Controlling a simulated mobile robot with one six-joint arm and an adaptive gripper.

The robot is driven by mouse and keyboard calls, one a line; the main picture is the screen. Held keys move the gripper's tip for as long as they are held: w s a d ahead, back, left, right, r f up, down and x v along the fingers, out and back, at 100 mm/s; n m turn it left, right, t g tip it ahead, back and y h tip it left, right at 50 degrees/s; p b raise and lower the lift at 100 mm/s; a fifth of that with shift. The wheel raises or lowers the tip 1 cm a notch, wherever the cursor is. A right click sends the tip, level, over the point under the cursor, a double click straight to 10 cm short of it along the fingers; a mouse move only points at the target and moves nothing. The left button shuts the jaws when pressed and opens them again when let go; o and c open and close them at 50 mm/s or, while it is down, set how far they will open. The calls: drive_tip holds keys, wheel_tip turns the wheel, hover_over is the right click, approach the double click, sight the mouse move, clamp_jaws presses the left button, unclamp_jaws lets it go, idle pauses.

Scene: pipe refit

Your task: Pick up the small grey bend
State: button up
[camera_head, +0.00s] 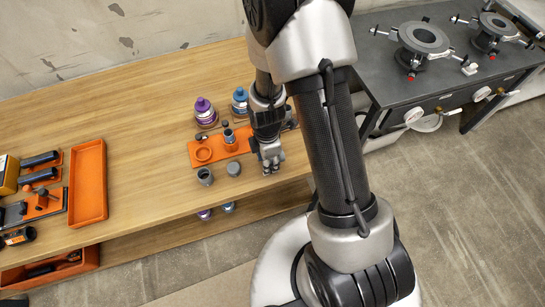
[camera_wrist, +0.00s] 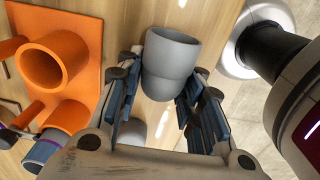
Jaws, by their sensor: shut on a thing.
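The small grey bend (camera_wrist: 172,62) shows in the wrist view as a short, smooth, slightly angled tube with a wide open socket. My gripper (camera_wrist: 160,88) is shut on it, with blue-padded fingers on both sides. In the head view my gripper (camera_head: 270,160) is over the wooden bench, near its front edge. The held bend is hard to make out there. I cannot tell from these views whether it is clear of the bench top.
An orange holder (camera_head: 205,154) stands left of my gripper, with two grey fittings (camera_head: 205,177) (camera_head: 233,169) in front. A purple-capped bottle (camera_head: 205,115) and blue-capped bottle (camera_head: 240,103) stand behind. An orange tray (camera_head: 88,183) lies farther left. A dark workbench (camera_head: 425,75) is at right.

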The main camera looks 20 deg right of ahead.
drive_tip(key=shift+c, duration=0.8)
drive_tip(key=shift+r, duration=0.1)
